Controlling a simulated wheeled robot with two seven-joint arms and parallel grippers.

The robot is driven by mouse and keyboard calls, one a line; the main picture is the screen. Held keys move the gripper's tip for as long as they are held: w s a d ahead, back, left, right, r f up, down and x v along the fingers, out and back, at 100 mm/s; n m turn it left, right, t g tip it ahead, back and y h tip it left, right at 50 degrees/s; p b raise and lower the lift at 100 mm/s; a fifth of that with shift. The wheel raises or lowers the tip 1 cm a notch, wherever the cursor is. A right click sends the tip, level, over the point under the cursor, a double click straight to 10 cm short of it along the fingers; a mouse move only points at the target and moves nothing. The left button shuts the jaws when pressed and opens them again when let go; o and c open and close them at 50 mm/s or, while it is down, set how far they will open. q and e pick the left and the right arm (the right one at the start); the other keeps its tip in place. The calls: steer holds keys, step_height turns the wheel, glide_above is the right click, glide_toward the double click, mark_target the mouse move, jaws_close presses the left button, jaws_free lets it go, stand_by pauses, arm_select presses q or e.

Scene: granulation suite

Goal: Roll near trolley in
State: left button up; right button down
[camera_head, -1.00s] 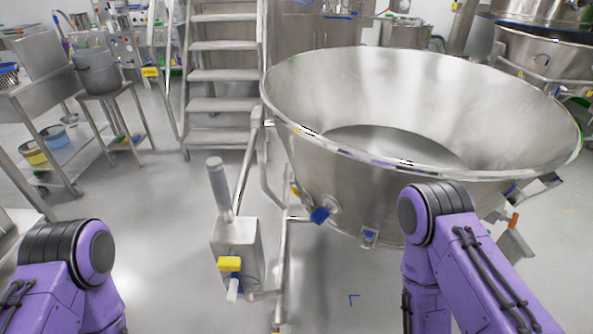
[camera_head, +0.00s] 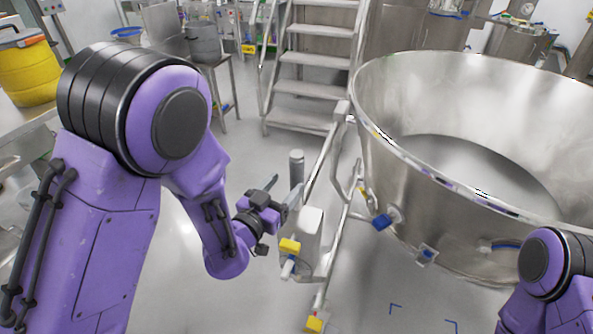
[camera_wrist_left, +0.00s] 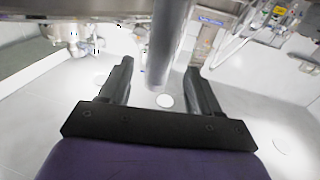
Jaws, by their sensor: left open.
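The near trolley carries a large open steel bowl (camera_head: 400,195) on a tubular frame, filling the right of the head view. At its left stands a steel box (camera_head: 310,232) with a grey upright handle (camera_head: 296,165) and a yellow part (camera_head: 290,246). My left gripper (camera_head: 286,192) is open beside this handle. In the left wrist view a grey post (camera_wrist_left: 168,45) stands between the two open fingers (camera_wrist_left: 158,82), with visible space on both sides. Whether it touches a finger I cannot tell. My right arm shows at the lower right; its gripper is out of sight.
Steel stairs (camera_head: 315,75) stand behind the trolley. A steel stand with a grey pot (camera_head: 204,43) is at back left, and a yellow container (camera_head: 27,75) sits on a bench at far left. Blue corner marks (camera_head: 395,307) lie on clear floor in front of the bowl.

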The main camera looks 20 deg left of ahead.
mark_target(292, 175)
arm_select(q)
steer(key=p+x, duration=0.1)
steer(key=x, duration=0.5)
steer(key=shift+w+d, duration=0.1)
steer(key=shift+w, duration=0.2)
jaws_close()
